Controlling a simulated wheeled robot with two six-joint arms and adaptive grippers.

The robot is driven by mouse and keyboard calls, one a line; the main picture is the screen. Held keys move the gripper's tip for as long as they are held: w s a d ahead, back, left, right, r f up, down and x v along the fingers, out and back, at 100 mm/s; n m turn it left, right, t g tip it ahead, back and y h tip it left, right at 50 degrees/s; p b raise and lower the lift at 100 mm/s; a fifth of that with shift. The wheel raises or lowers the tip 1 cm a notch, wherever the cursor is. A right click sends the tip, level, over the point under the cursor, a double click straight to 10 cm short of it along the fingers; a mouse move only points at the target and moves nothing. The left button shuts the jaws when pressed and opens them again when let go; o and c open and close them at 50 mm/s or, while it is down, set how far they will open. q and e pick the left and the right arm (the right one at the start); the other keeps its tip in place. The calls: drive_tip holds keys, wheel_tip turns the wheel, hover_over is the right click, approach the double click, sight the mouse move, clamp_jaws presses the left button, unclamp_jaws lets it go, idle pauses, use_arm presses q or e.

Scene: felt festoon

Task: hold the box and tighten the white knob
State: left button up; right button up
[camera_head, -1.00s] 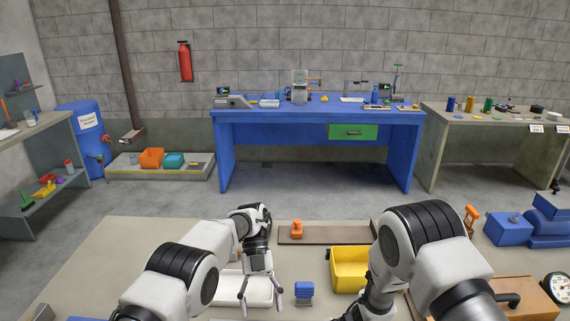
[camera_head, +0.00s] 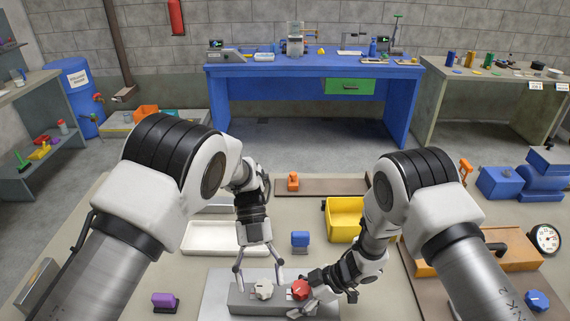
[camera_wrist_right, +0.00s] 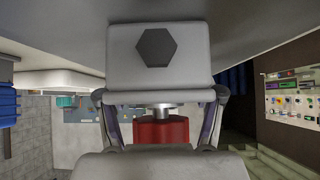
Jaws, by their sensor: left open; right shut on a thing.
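The grey box (camera_head: 240,303) lies flat at the front middle of the table, with a white knob (camera_head: 263,290) and a red knob (camera_head: 299,289) on top. My left gripper (camera_head: 258,282) is open and points down, its fingertips on either side of the white knob. I cannot tell whether they touch it. My right gripper (camera_head: 306,289) comes in from the right and is shut on the red knob. In the right wrist view the red knob (camera_wrist_right: 162,131) sits between the fingers, below a short metal shaft. The contact faces are partly hidden.
A white tray (camera_head: 225,251) and a blue block (camera_head: 300,240) lie behind the box. A yellow bin (camera_head: 344,232) stands behind my right arm. A purple-topped piece (camera_head: 165,301) lies left of the box. A wooden case (camera_head: 520,250) is at the right.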

drive_tip(key=o, duration=1.4)
